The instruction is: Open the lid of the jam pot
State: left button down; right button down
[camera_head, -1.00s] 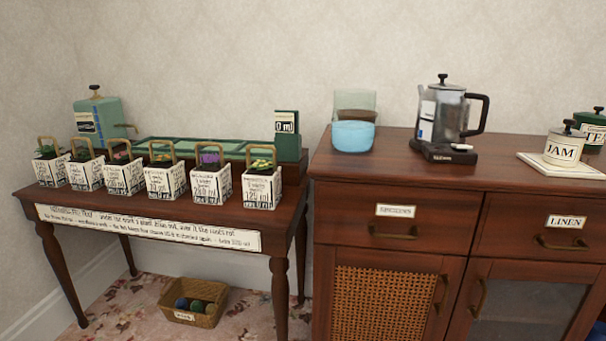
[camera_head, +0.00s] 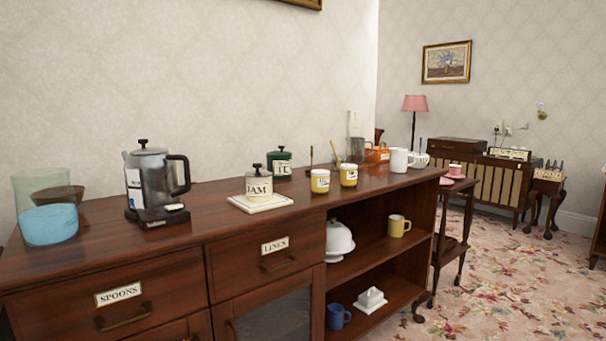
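The jam pot (camera_head: 259,189) is a small cream pot with a black "JAM" label. It stands upright on a white square board (camera_head: 260,203) on top of the wooden sideboard (camera_head: 150,254). Its grey lid with a dark knob (camera_head: 257,169) sits on the pot, shut. Neither of my grippers shows in the head view.
A kettle (camera_head: 150,184) and a blue bowl (camera_head: 49,224) stand left of the pot. A green tea canister (camera_head: 279,166) is close behind it. Carpeted floor (camera_head: 500,270) is open at the right.

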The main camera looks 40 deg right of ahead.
aim_at(256, 173)
jog(key=z, duration=0.9)
jog(key=i+l+z, duration=0.1)
jog(key=l+z, duration=0.15)
